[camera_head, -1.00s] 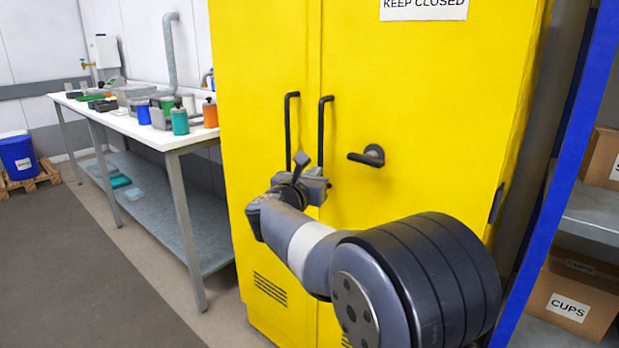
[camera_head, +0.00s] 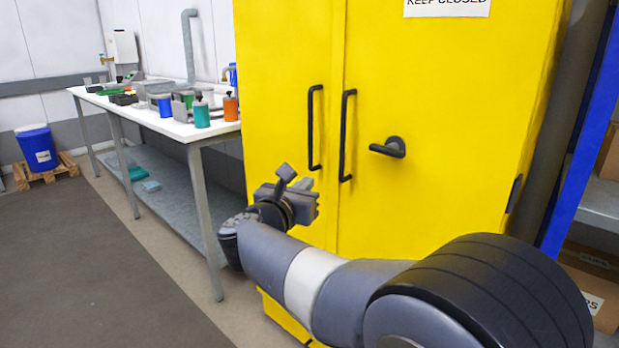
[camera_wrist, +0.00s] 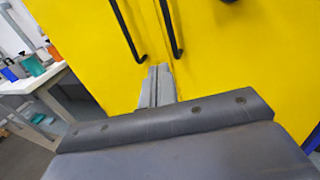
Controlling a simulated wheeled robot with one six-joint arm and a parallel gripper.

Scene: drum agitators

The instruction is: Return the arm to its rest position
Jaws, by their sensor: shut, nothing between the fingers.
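My arm reaches forward from the lower right in the head view, bent, with my gripper (camera_head: 305,200) in front of the yellow cabinet (camera_head: 440,90). The gripper is shut and empty. In the wrist view my gripper (camera_wrist: 158,75) points toward the cabinet doors (camera_wrist: 235,65), its fingers together below the two black door handles. In the head view the left handle (camera_head: 311,128) and right handle (camera_head: 344,135) stand above the gripper, apart from it. Both cabinet doors look closed. A black lever (camera_head: 390,148) sits on the right door.
A white-topped workbench (camera_head: 200,130) with bottles and containers stands left of the cabinet. A blue drum (camera_head: 38,148) rests on a wooden pallet at far left. A blue-framed shelf (camera_head: 590,130) with cardboard boxes is close on the right. The grey floor (camera_head: 90,260) at left is clear.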

